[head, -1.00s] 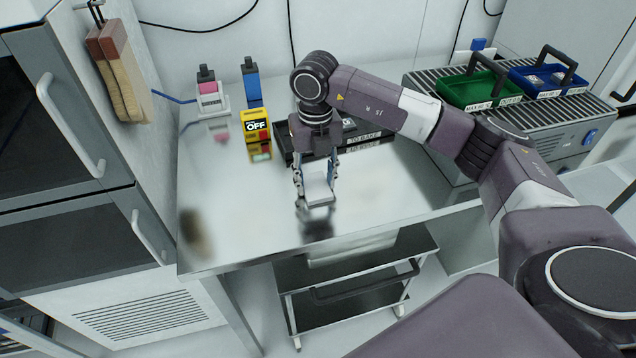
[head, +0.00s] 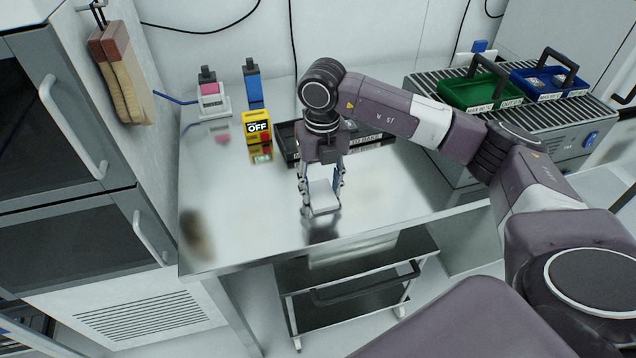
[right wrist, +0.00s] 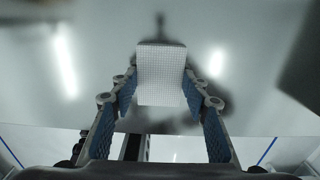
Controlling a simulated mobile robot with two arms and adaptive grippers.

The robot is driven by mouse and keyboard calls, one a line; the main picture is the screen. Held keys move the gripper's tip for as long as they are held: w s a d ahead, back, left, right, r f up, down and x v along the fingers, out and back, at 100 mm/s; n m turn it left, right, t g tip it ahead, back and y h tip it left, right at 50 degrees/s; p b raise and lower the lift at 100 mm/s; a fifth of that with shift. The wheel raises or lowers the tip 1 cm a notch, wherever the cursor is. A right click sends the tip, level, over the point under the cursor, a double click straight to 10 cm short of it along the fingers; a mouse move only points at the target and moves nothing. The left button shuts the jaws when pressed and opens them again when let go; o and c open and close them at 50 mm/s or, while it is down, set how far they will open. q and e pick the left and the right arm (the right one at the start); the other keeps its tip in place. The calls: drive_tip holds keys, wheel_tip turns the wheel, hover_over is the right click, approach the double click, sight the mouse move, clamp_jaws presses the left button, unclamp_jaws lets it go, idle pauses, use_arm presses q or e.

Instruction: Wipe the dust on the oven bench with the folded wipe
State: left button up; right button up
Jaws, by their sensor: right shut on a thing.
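The folded wipe (head: 323,195) is a small white pad above the middle of the shiny metal oven bench (head: 240,225). My right gripper (head: 322,188) points down and is shut on it. In the right wrist view the wipe (right wrist: 162,75) shows a fine grid texture between the blue-padded fingers (right wrist: 165,105). A dark reflection lies just below it; I cannot tell whether it touches the bench. No dust stands out clearly; a blurred brown patch (head: 197,235) at the bench's left may be a reflection. My left gripper is not in view.
A black tray (head: 285,142) lies behind my gripper. Gloves (head: 122,75) hang at left. Green (head: 480,92) and blue bins (head: 550,85) sit on rollers at right. The bench front is clear.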

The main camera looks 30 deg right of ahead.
sight(314, 184)
drive_tip(key=shift+w+f+b, duration=0.1)
drive_tip(key=shift+w+b, duration=0.45)
drive_tip(key=shift+w, duration=0.95)
drive_tip(key=shift+w+r+p, duration=0.2)
drive_tip(key=shift+r+p, duration=0.8)
drive_tip(key=shift+r, duration=0.45)
drive_tip(key=shift+s, duration=0.15)
